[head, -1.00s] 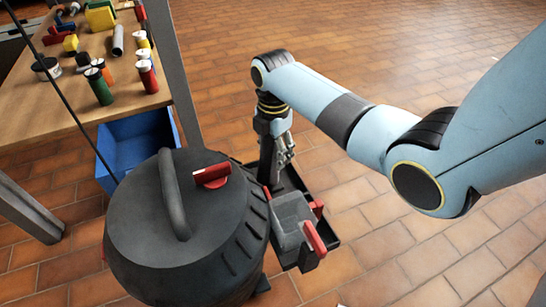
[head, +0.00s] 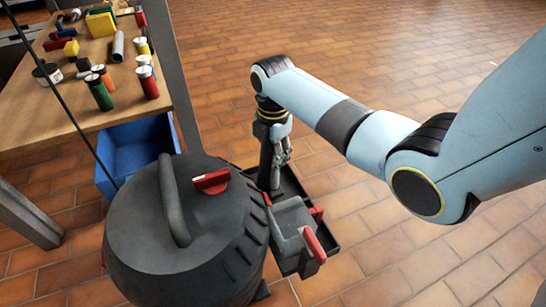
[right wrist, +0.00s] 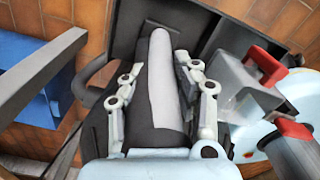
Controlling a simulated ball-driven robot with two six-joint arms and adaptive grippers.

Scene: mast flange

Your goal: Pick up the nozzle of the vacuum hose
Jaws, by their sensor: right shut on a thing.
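The nozzle of the vacuum hose is a dark upright tube (head: 265,158) beside the black vacuum drum (head: 140,225). In the right wrist view the nozzle (right wrist: 166,95) runs up the middle, between both fingers, with a pale lit side. My right gripper (head: 277,160) points down at the nozzle, and it is shut on it; in the right wrist view its fingers (right wrist: 160,75) flank the tube. My left gripper is not in view.
A blue bin (head: 135,143) stands under the wooden workbench (head: 110,60), whose metal leg rises nearby. The tiled floor on the right is clear.

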